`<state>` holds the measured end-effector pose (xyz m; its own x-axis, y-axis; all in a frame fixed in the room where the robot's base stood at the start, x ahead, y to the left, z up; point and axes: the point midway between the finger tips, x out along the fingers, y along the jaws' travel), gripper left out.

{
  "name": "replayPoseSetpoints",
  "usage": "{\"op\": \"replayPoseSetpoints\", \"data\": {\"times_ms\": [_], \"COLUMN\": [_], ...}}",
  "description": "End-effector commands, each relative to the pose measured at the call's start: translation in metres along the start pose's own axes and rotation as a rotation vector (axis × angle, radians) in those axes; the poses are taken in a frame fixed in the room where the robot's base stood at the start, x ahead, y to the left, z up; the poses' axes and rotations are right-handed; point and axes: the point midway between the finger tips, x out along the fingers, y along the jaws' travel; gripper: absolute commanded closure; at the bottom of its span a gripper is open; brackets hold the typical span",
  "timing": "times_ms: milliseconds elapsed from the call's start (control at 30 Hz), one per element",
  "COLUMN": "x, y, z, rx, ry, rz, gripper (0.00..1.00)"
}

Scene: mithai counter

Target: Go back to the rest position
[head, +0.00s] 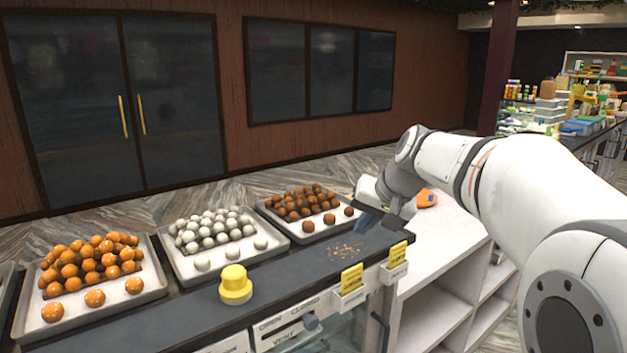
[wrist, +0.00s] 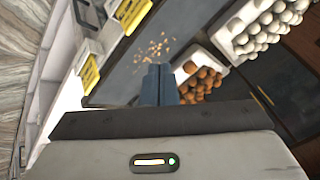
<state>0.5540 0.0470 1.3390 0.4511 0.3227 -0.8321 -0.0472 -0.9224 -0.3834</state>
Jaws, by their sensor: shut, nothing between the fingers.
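My gripper (head: 368,222) is over the right end of the dark counter (head: 210,318), beside the tray of brown sweets. In the wrist view, the blue fingers of my gripper (wrist: 158,84) are together with nothing between them. Crumbs (head: 347,250) are scattered on the counter close to the fingertips. The crumbs also show in the wrist view (wrist: 152,50). The gap between the fingertips and the counter is hard to judge.
Trays of orange (head: 155,284), white (head: 283,244) and brown sweets (head: 303,238) line the counter. A yellow round object (head: 235,284) stands in front. Yellow cards (head: 351,279) stand along the front edge. White shelves (head: 440,318) and an orange item (head: 427,198) are at right.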

Motion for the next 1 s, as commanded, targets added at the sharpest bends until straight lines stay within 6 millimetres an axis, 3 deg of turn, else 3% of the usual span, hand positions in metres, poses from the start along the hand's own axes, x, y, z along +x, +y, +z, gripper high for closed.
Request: {"op": "replayPoseSetpoints", "data": {"times_ms": [367, 567, 700, 800, 900, 1000], "x": [-0.005, -0.004, 0.000, 0.004, 0.007, 0.009], "y": [0.032, 0.060, 0.089, 0.107, 0.117, 0.121], "z": [0.081, 0.153, 0.223, 0.260, 0.283, 0.293], "rx": [-0.043, -0.091, -0.142, -0.172, -0.191, -0.200], "ry": [-0.041, -0.077, -0.112, -0.130, -0.142, -0.148], "rz": [0.104, 0.188, 0.265, 0.308, 0.335, 0.348], "gripper": [1.00, 1.00, 1.00, 1.00, 1.00, 1.00]}}
